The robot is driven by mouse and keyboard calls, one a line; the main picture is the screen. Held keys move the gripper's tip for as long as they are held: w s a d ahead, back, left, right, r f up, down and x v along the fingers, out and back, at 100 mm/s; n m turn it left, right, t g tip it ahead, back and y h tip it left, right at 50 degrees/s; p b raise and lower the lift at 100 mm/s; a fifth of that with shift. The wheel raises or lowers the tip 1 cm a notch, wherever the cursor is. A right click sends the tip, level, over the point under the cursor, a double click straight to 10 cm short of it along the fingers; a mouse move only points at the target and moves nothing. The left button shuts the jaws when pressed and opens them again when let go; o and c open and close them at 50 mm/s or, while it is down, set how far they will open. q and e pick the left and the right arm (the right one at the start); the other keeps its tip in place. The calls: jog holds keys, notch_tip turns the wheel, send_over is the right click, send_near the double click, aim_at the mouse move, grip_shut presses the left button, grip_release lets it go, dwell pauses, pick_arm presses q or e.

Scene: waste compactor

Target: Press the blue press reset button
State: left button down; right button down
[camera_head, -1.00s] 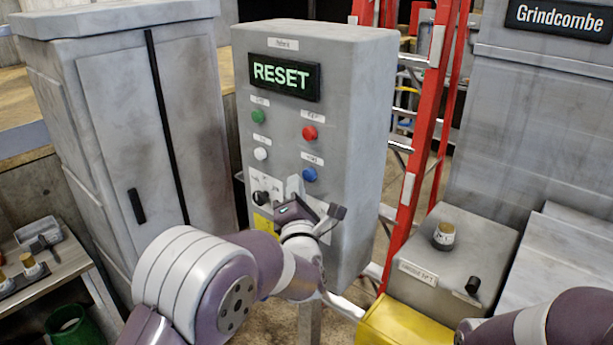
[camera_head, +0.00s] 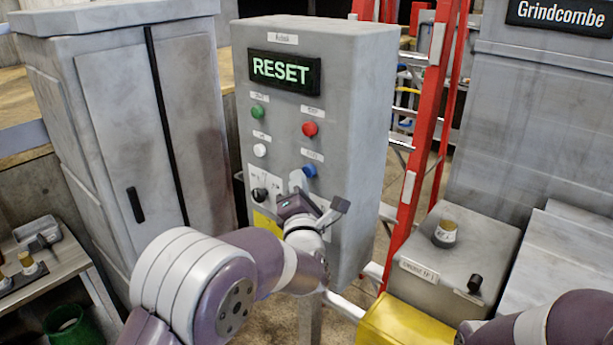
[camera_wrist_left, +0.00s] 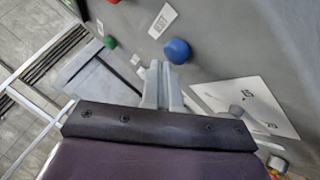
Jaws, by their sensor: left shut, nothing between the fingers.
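The blue button (camera_head: 309,171) is the lower right one on the front of the grey control box (camera_head: 360,120), below the red button. My left gripper (camera_head: 297,180) is shut and empty, with its fingertips just left of and slightly below the blue button. In the left wrist view the closed fingertips (camera_wrist_left: 160,72) overlap the lower edge of the blue button (camera_wrist_left: 177,51). I cannot tell whether they touch it. The display (camera_head: 285,72) above reads RESET in green. My right gripper is out of view.
Close by on the panel are a red button (camera_head: 310,129), a green button (camera_head: 257,112), a white button (camera_head: 260,150) and a black knob (camera_head: 259,195). A grey cabinet (camera_head: 120,120) stands left, a red ladder (camera_head: 425,130) right.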

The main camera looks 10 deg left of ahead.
pick_arm(q)
jog(key=shift+w+d+b, duration=0.25)
jog(key=shift+w+b, duration=0.2)
dwell(0.8)
jog(key=shift+s, duration=0.1)
jog(key=shift+s+a+r+b, duration=0.1)
jog(key=shift+s+a+b, duration=0.35)
jog(key=shift+s+b, duration=0.35)
jog(key=shift+w, duration=0.15)
jog(key=s+a+b, duration=0.2)
jog(key=s+b, duration=0.1)
jog(key=s, duration=0.1)
jog(key=shift+s+a+b, duration=0.1)
jog(key=shift+a+b, duration=0.25)
jog(key=shift+a, duration=0.05)
